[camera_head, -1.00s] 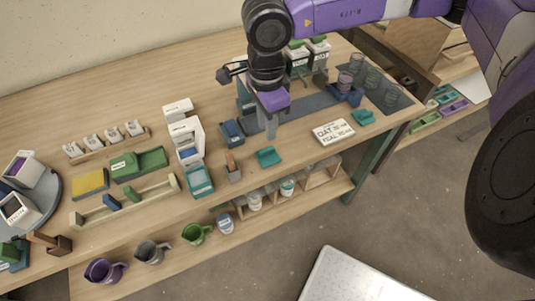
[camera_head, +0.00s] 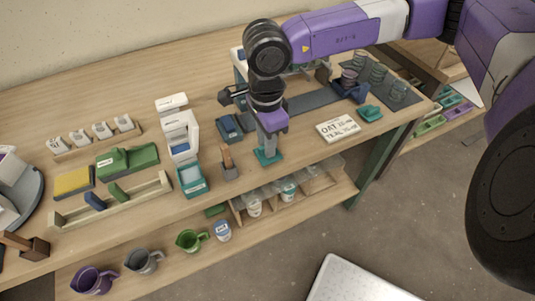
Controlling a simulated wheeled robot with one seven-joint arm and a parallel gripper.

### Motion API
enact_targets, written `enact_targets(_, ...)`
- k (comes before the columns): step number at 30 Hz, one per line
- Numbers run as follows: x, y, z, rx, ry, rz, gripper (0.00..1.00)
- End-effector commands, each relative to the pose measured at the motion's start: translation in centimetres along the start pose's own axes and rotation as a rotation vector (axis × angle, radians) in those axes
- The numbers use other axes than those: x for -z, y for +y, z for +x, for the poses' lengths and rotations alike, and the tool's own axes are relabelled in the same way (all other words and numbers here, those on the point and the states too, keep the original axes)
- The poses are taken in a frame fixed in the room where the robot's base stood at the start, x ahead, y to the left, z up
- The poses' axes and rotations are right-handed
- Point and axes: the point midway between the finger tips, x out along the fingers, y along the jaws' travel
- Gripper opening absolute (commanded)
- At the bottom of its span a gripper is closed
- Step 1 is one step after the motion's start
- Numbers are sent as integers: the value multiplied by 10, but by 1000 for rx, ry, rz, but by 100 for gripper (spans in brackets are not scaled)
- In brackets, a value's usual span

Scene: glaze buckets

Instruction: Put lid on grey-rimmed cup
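My gripper (camera_head: 270,148) points down at the front of the bench. Its fingertips are at or just above a small teal piece (camera_head: 266,158). I cannot tell whether the fingers touch it or how far apart they are. A similar teal piece (camera_head: 369,113) lies at the right, beside the white sign. Clear cups stand on the dark mat at the back right, one farther back (camera_head: 378,73) and one nearer (camera_head: 398,91). A darker cup (camera_head: 348,77) sits by a blue holder (camera_head: 350,93). The rim colours are too small to tell, so I cannot identify the grey-rimmed cup or its lid.
A white lettered sign (camera_head: 338,128) lies right of my gripper. A brush holder (camera_head: 229,171) and a white-and-teal box (camera_head: 192,180) stand left. Purple (camera_head: 92,281), grey (camera_head: 143,261) and green (camera_head: 190,240) jugs stand on the lower shelf.

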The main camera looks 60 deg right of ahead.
Motion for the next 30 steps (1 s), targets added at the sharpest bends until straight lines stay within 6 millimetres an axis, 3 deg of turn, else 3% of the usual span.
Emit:
enact_targets(4,0,0,-1,0,0,0,26)
enact_targets(9,0,0,-1,0,0,0,0)
enact_targets(17,0,0,-3,0,0,0,0)
enact_targets(30,0,0,-37,1,1,0,0)
